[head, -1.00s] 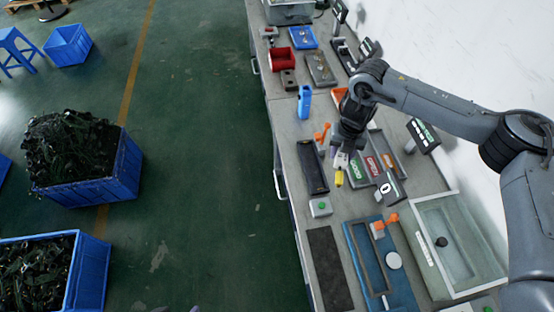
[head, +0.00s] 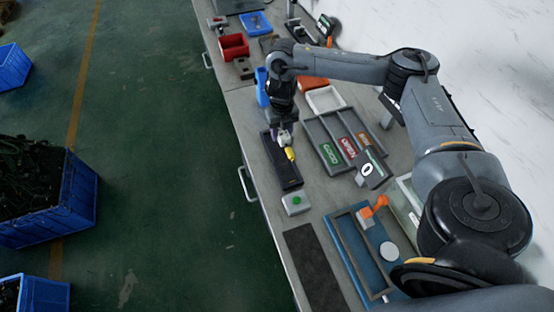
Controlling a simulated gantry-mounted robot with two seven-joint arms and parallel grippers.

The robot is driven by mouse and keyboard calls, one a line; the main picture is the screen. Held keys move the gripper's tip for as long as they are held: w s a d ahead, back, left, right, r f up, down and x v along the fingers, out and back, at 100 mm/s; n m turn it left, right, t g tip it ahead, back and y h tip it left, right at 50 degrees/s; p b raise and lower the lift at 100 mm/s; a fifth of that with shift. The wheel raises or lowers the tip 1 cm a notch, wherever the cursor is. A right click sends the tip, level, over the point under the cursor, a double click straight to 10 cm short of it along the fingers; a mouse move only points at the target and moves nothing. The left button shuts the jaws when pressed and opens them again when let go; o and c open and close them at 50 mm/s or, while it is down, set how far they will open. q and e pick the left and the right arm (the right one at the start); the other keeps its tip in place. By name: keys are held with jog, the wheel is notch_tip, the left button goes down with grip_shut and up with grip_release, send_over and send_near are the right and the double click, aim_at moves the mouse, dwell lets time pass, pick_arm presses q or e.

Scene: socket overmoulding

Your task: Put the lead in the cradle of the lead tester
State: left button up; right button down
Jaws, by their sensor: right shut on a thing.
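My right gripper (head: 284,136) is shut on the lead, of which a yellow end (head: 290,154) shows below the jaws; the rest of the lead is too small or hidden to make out. The gripper is over a long dark trough (head: 290,181) near the bench's front edge, which looks like the tester's cradle. I cannot tell whether the lead touches it. A small box with a green button (head: 296,202) stands at the trough's near end. My left gripper is not in view.
Trays with green (head: 331,153) and red (head: 348,147) labels lie right of the trough. A blue fixture (head: 347,240) with an orange clamp (head: 376,205) and a black mat (head: 314,266) lie nearer. A blue holder (head: 262,88) and a red bin (head: 233,46) are farther back.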

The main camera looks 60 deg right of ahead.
jog(key=shift+f+b, duration=0.95)
jog(key=shift+f, duration=4.15)
jog(key=shift+f, duration=0.1)
jog(key=shift+f, duration=0.5)
jog(key=c, duration=0.8)
grip_release()
jog(key=shift+o, duration=1)
